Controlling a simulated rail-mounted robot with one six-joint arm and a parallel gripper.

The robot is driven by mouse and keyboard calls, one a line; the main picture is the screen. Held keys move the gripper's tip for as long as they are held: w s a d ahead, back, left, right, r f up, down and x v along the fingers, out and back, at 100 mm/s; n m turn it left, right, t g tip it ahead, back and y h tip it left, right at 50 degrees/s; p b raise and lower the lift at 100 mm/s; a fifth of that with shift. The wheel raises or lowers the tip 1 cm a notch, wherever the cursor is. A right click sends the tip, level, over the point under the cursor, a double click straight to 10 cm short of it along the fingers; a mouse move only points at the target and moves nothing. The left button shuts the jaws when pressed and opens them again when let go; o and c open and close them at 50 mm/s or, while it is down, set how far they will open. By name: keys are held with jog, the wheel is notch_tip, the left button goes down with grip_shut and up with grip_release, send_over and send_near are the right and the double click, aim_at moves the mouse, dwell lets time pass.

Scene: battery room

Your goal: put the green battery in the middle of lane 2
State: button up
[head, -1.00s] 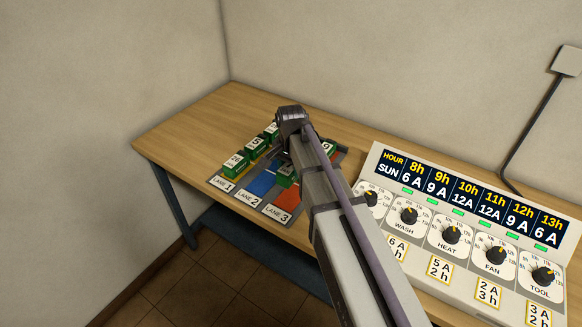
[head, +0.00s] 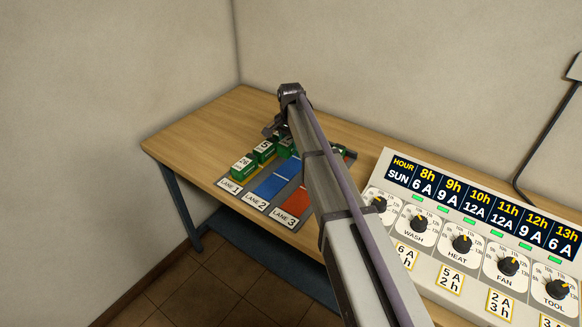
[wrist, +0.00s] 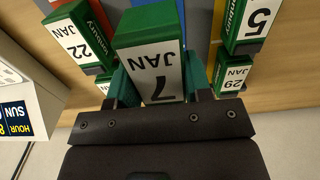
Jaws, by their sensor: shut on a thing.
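My gripper (head: 284,130) is shut on a green battery with a white top (wrist: 150,55); its label reads 7 JAN in the wrist view. The battery (head: 287,149) is partly hidden by my arm in the head view. It is over or at the far part of blue lane 2 (head: 272,186); I cannot tell whether it touches the lane. The fingers (wrist: 160,85) lie on both sides of it.
Green batteries stand in lane 1 (head: 244,165), left of lane 2; labels 5 (wrist: 258,22) and 29 (wrist: 233,78) show. Battery 22 JAN (wrist: 78,35) is on the other side, by red lane 3 (head: 298,203). A dial panel (head: 470,235) stands right. Table space is clear at left.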

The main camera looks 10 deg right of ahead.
notch_tip(320, 180, down, 8)
jog(key=b, duration=0.6)
jog(key=shift+f, duration=0.25)
jog(key=shift+r, duration=0.3)
jog(key=shift+f, duration=0.25)
jog(key=o, duration=1.3)
jog(key=shift+r, duration=0.1)
